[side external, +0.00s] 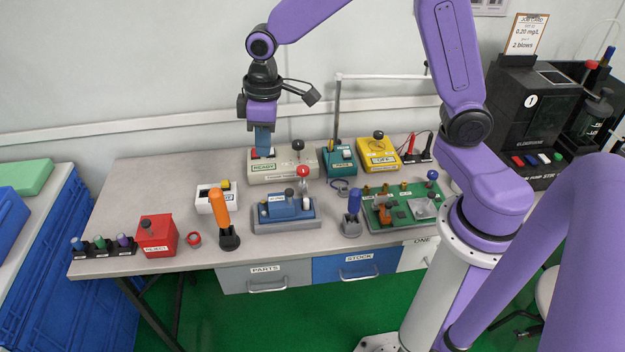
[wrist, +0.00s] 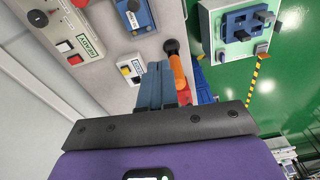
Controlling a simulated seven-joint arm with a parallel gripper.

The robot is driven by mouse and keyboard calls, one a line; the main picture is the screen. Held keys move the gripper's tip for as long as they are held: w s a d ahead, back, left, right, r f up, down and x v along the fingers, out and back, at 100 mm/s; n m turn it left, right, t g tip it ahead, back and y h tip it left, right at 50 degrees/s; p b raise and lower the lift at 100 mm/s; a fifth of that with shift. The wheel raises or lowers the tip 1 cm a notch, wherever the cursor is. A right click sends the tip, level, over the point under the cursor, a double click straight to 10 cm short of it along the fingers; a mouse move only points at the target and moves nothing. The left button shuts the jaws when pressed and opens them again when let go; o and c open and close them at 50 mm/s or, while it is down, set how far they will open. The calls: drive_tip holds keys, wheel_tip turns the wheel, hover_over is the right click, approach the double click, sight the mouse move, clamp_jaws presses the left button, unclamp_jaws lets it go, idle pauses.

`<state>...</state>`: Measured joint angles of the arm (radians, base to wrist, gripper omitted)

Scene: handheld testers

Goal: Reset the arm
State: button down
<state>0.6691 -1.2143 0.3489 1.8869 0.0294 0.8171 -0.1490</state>
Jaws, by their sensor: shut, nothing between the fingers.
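My purple arm reaches over the grey bench from the right. My gripper (side external: 263,150) points down near the back of the bench, in front of the left part of the cream READY box (side external: 284,172) in the side view. Its blue fingers (wrist: 156,84) are together and hold nothing in the wrist view. Whether the fingertips touch anything cannot be told from these views. The cream READY box also shows in the wrist view (wrist: 84,22), with a red button and a knob.
On the bench (side external: 130,195) stand a white switch box (side external: 206,203), orange-handled tool (side external: 222,212), red REJECT box (side external: 157,236), blue device (side external: 285,208), blue-handled tool (side external: 352,210), green board (side external: 385,217), teal box (side external: 341,160) and yellow box (side external: 378,156).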

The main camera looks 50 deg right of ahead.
drive_tip(key=s+d+r+n, duration=0.1)
drive_tip(key=s+d+n, duration=0.1)
drive_tip(key=s, duration=1)
drive_tip(key=s+d+r+n, duration=0.2)
drive_tip(key=s+d, duration=0.2)
drive_tip(key=s, duration=0.9)
drive_tip(key=shift+s+n+g, duration=0.3)
drive_tip(key=shift+n, duration=0.1)
